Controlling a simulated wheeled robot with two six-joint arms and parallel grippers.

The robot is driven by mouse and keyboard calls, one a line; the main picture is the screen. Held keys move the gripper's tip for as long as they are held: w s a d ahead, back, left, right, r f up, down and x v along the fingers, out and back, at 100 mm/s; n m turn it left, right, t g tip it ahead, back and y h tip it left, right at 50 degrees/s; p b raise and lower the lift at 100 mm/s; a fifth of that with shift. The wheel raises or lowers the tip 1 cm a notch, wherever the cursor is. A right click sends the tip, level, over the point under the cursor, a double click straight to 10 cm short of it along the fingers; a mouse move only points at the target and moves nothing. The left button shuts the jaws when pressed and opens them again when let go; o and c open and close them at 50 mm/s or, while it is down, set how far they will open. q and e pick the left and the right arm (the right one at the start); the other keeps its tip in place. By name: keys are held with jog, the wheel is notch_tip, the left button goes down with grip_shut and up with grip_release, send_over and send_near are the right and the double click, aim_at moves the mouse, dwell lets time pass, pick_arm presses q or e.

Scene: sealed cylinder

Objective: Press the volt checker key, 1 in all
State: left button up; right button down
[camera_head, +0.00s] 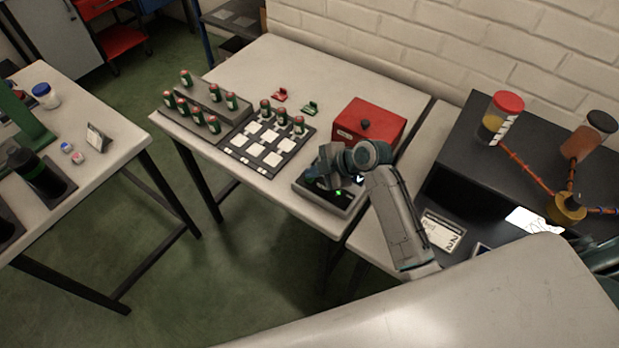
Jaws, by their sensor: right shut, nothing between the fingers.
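The volt checker appears to be the low grey device (345,210) at the front right of the middle table, with a dark top and a small lit green spot. My right gripper (313,177) is over this device, at its left part, and is shut with nothing in it. The gripper and wrist cover much of the device's top. I cannot make out the key or tell whether the fingertips touch it. My left gripper is not in view.
A checkered board (262,150) and a grey rack (205,122), both with several green cylinders, are to the left. A dark bench (455,125) with jars stands at the right.

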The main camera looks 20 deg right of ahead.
aim_at(314, 179)
jog(key=shift+f+b, duration=0.3)
jog(key=shift+f, duration=0.1)
dwell(0.5)
jog(key=shift+r, duration=0.1)
jog(key=shift+r+p, duration=0.65)
jog(key=shift+r, duration=0.1)
notch_tip(314, 179, up, 5)
jog(key=p, duration=0.4)
dwell(1.0)
